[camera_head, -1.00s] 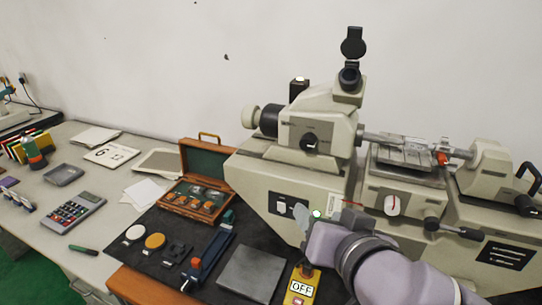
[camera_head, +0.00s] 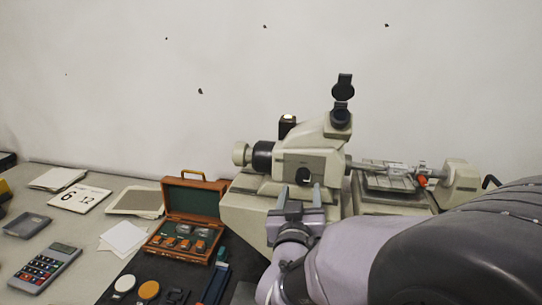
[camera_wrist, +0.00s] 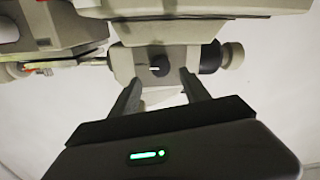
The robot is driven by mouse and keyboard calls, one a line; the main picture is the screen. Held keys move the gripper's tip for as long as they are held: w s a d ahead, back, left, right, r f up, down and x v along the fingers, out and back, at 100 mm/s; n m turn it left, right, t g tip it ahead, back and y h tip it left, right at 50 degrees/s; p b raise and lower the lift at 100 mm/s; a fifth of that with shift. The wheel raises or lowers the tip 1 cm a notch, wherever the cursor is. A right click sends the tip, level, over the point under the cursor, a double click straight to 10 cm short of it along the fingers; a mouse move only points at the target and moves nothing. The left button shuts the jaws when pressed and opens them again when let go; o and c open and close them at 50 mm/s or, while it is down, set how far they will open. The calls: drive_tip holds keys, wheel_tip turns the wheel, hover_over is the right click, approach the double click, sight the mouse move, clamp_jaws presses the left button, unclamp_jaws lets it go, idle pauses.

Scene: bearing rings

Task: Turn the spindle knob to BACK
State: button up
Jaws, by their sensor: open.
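The spindle knob is a small round black knob (camera_head: 303,175) on the front of the pale machine's left head. In the wrist view the black knob (camera_wrist: 158,68) shows a short white mark pointing to the left of the picture. Its labels are too small to read. My gripper (camera_head: 300,191) is open and empty in front of the head, with its fingers pointing at the knob. In the wrist view the fingertips of my gripper (camera_wrist: 160,79) lie either side of the knob's line, apparently short of it.
The pale bench machine (camera_head: 322,160) has a microscope eyepiece on top and a slide table at right. An open wooden case (camera_head: 192,198) stands to the left. A calculator (camera_head: 45,268) and papers lie on the grey table. My arm hides the machine's lower right.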

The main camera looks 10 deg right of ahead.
sight(302, 180)
drive_tip(key=x, duration=0.5)
drive_tip(key=shift+f, duration=0.15)
clamp_jaws()
